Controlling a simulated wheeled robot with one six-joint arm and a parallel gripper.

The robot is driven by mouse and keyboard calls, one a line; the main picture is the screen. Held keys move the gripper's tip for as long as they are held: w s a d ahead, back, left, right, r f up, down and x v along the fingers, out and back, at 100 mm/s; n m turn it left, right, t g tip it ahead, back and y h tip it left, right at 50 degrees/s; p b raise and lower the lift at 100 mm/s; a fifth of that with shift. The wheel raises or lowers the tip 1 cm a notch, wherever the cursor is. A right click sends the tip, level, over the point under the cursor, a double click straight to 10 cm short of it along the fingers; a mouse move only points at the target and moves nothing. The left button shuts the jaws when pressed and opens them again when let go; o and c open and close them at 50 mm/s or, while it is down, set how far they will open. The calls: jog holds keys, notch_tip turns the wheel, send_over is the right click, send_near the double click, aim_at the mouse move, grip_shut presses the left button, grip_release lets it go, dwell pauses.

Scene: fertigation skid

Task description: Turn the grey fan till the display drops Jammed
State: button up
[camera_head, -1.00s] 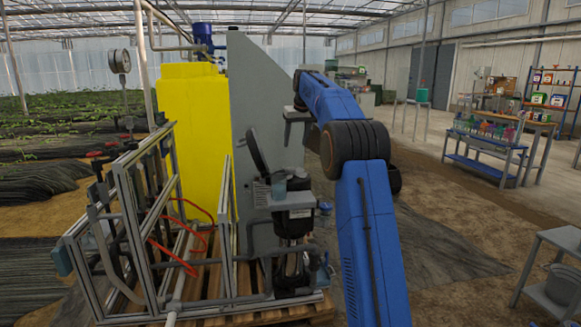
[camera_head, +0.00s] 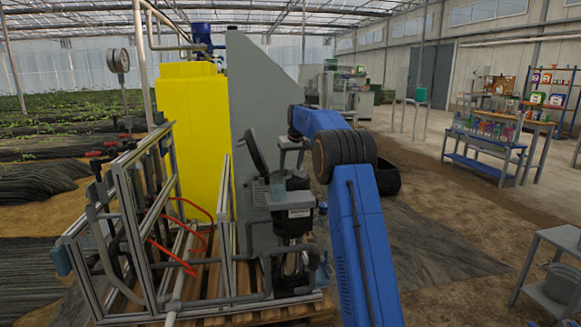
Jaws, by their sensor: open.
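A dark upright pump (camera_head: 292,225) stands at the front right of the skid, beside a tall grey panel (camera_head: 243,120). A dark round cover (camera_head: 257,152) is tilted up beside the pump's top. A small grey-blue cup-like part (camera_head: 277,187) sits at the top left of the pump. I cannot make out the grey fan; the pump's top is small and partly covered. No readable display shows. My gripper (camera_head: 291,160) points down just above the pump's top, its two fingers apart, with nothing seen between them. I cannot tell whether it touches anything.
A yellow tank (camera_head: 190,135) stands behind the skid's metal frame (camera_head: 140,220), with red hoses (camera_head: 175,255) inside. A dark bin (camera_head: 387,178) stands on the floor behind my arm. A grey cart (camera_head: 555,275) is at far right. The floor between is clear.

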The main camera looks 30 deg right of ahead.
jog(key=c, duration=1)
jog(key=shift+c, duration=0.2)
jog(key=shift+a+m, duration=0.1)
jog(key=shift+m, duration=0.3)
jog(key=shift+w+a+f+m+g+h, duration=0.15)
jog(key=shift+m+h, duration=0.35)
jog(key=shift+m, duration=0.85)
jog(key=shift+s+d+r+m+g+h, duration=0.1)
jog(key=shift+m+g+h, duration=0.3)
jog(key=shift+m, duration=0.95)
jog(key=o, duration=1)
jog(key=shift+o, duration=0.2)
